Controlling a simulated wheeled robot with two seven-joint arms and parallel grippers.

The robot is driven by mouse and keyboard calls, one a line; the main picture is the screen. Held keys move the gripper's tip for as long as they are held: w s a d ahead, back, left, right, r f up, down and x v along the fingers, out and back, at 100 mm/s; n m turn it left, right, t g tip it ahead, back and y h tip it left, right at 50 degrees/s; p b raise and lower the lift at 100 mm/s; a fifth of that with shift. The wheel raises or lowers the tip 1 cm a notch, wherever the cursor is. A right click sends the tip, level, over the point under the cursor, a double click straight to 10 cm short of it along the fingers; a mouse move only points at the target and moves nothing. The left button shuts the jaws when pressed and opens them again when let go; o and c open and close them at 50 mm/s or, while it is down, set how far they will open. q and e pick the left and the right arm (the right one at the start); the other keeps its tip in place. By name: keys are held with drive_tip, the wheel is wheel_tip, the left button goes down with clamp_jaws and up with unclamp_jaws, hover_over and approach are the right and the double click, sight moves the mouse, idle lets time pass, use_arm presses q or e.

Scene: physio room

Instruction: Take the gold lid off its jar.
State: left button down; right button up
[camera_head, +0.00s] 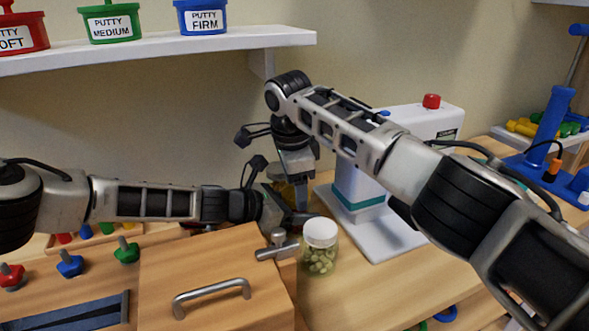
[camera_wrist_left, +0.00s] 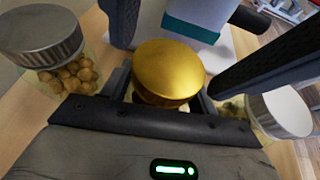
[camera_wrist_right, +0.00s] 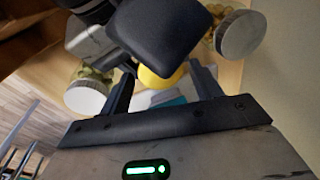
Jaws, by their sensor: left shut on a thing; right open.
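The gold lid (camera_wrist_left: 168,70) sits on its jar in the left wrist view. In the right wrist view it shows as a yellow patch (camera_wrist_right: 158,78), partly covered by a dark gripper part. In the head view the jar (camera_head: 279,172) is mostly hidden behind my grippers. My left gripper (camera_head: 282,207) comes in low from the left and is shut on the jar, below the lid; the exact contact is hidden. My right gripper (camera_head: 297,178) reaches down over the jar from above and is open, its fingers apart near the lid.
A pale-lidded jar (camera_head: 320,246) with green contents stands close in front. Another metal-lidded jar (camera_wrist_left: 42,40) with tan balls stands beside the gold-lidded one. A white device (camera_head: 360,190) is at right. A wooden box (camera_head: 215,265) with a handle is at front left. A shelf (camera_head: 160,48) holds putty tubs.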

drive_tip(key=shift+f, duration=0.25)
drive_tip(key=c, duration=0.9)
drive_tip(key=n, duration=0.4)
drive_tip(key=shift+y, duration=0.3)
drive_tip(key=n+y, duration=0.1)
drive_tip(key=n, duration=0.5)
drive_tip(key=shift+d, duration=0.1)
drive_tip(key=o, duration=1.1)
drive_tip(key=shift+c, duration=0.2)
